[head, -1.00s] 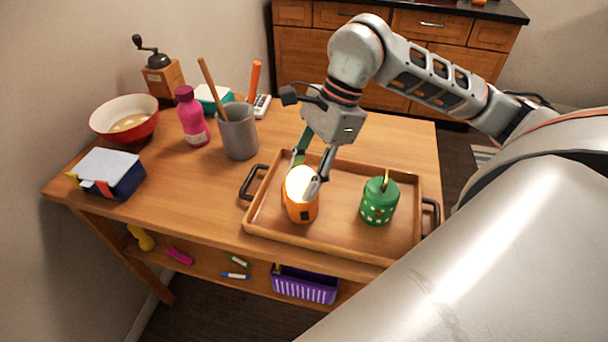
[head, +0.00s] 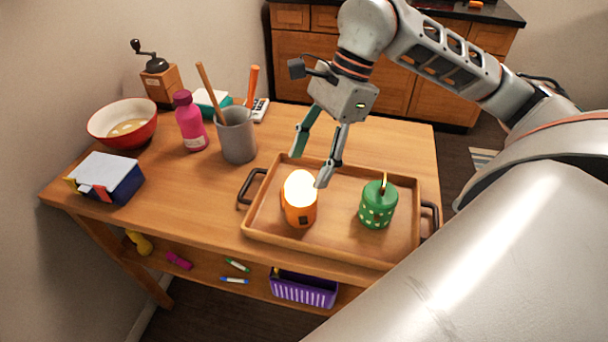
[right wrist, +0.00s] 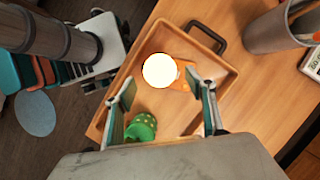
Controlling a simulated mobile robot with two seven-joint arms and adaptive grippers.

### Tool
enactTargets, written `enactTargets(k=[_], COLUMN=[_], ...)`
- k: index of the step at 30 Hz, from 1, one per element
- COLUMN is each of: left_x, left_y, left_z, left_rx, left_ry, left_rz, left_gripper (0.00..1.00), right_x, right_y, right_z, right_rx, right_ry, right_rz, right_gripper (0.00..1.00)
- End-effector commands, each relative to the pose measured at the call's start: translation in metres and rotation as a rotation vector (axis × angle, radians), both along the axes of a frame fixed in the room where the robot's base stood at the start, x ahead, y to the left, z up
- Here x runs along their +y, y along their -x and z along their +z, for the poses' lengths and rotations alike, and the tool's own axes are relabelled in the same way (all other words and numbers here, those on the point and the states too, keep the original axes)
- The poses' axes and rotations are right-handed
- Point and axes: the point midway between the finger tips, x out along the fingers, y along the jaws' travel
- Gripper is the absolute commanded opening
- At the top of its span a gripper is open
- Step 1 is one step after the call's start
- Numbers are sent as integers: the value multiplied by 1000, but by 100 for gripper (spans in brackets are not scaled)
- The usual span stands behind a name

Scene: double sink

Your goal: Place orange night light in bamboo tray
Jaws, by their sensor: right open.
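The orange night light (head: 300,212) stands upright inside the bamboo tray (head: 336,248), in its left part, with its round top glowing white. It also shows in the right wrist view (right wrist: 185,76), beyond the fingers. My right gripper (head: 311,170) is open and empty, above and just behind the night light, apart from it. In the right wrist view its two fingers (right wrist: 160,105) are spread wide. A green lantern-like candle (head: 378,207) stands in the right part of the tray. My left gripper is not in view.
A grey utensil cup (head: 238,140), a pink bottle (head: 190,125), a red bowl (head: 124,120) and a blue box (head: 108,178) stand left of the tray. A purple basket (head: 303,289) sits on the lower shelf.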

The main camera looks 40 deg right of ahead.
Motion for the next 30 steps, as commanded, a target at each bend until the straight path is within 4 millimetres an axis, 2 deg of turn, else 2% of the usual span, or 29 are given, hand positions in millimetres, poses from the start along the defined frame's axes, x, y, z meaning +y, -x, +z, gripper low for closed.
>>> enactTargets(k=[1, 6, 12, 30], left_x=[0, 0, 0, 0], left_y=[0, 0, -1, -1], left_z=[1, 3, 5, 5], left_rx=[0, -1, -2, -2], left_ry=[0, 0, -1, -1], left_rz=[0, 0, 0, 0], left_gripper=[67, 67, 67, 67], right_x=[-5, -17, -25, -27], right_y=[-1, 1, 3, 3], right_z=[12, 42, 61, 66], right_rx=[-5, -3, 0, 1], right_ry=[2, 0, 1, 0], right_rz=[-2, -2, 0, 0], right_gripper=[55, 55, 55, 55])
